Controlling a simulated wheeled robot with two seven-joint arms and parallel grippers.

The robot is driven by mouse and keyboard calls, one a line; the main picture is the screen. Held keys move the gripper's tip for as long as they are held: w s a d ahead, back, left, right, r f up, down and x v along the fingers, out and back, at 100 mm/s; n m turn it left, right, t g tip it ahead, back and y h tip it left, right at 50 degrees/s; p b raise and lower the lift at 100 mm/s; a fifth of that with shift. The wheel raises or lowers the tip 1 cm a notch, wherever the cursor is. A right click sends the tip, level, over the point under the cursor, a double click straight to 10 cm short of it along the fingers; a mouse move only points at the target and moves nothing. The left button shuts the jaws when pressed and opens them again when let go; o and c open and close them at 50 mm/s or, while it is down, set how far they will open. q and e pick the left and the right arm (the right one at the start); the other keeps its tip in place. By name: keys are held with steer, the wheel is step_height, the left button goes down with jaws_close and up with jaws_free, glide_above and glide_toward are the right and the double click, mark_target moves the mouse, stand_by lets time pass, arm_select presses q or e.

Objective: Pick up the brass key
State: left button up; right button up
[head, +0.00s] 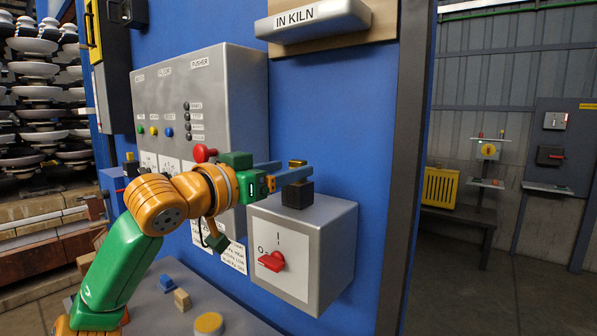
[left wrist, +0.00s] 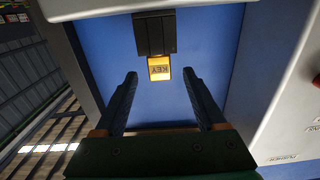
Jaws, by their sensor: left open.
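The brass key (head: 297,162) is a small yellow-gold piece at the black holder (head: 297,194), which sits on top of the grey switch box. In the left wrist view the key (left wrist: 159,72) shows its "KEY" lettering and sits against the black holder (left wrist: 155,35). My left gripper (head: 296,169) is open, with its two blue fingers reaching toward the key. In the left wrist view the key lies centred between the fingertips (left wrist: 160,78), with clear gaps at both sides. Part of the key and holder is hidden by a finger in the head view. My right gripper is not in view.
The grey box (head: 333,240) carries a red rotary switch (head: 272,261) just below the holder. A grey control panel (head: 230,100) with a red knob (head: 204,153) stands to the left. An "IN KILN" shelf (head: 313,22) juts out above. Open floor lies at the right.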

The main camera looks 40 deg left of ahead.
mark_target(294, 162)
arm_select(q)
steer(key=w+p, duration=0.1)
steer(key=w+r+p, duration=0.1)
steer(key=w, duration=0.1)
steer(key=shift+w+a, duration=0.1)
steer(key=shift+a, duration=0.1)
steer(key=shift+w+f, duration=0.3)
steer(key=shift+f, duration=0.1)
jaws_close()
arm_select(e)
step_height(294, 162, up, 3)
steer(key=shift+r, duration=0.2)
